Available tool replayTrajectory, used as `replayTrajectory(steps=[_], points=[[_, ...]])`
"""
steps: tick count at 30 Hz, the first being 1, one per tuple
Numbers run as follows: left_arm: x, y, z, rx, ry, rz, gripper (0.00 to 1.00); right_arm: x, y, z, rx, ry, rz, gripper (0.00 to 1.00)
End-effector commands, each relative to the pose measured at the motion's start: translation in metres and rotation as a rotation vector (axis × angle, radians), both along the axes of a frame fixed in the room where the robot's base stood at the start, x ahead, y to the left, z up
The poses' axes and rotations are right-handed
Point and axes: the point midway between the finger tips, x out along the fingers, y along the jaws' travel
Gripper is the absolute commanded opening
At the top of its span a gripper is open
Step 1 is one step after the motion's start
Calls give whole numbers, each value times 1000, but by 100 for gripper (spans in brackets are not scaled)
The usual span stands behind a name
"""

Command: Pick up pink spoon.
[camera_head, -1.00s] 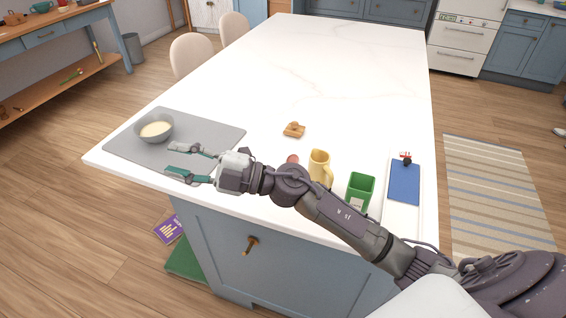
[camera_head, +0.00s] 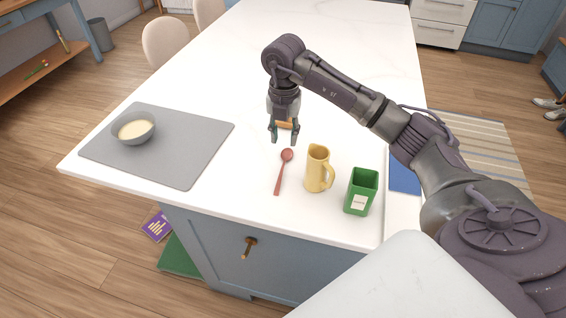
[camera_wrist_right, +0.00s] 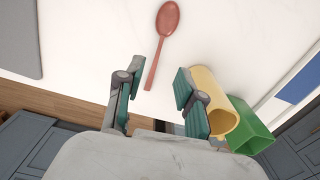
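The pink spoon (camera_head: 284,168), reddish pink, lies on the white countertop left of the yellow jug, its bowl toward the back and its handle toward the front edge. In the right wrist view the spoon (camera_wrist_right: 160,48) lies beyond the fingertips, its handle end near the gap between them. My left gripper is not in view.
A yellow jug (camera_head: 317,170) stands close right of the spoon, with a green container (camera_head: 360,193) beyond it. A grey mat (camera_head: 190,160) with a bowl (camera_head: 134,130) lies left. Counter between mat and spoon is clear.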

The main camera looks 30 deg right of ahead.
Motion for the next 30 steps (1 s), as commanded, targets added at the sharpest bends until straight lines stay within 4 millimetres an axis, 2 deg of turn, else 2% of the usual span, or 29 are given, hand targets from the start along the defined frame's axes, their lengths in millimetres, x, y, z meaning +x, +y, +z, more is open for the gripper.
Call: replayTrajectory(steps=[4, 13, 17, 21, 30], points=[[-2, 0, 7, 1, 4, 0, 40, -1, 1, -26, 1, 3, 1, 38], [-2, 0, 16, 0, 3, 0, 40, -1, 1, -51, 2, 4, 3, 38], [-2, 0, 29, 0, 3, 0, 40, -2, 1, -70, 4, 5, 3, 38], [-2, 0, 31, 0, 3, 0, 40, -1, 1, -89, 4, 1, 3, 38], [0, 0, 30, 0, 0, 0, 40, 0, 1, -95, 3, -2, 4, 36]])
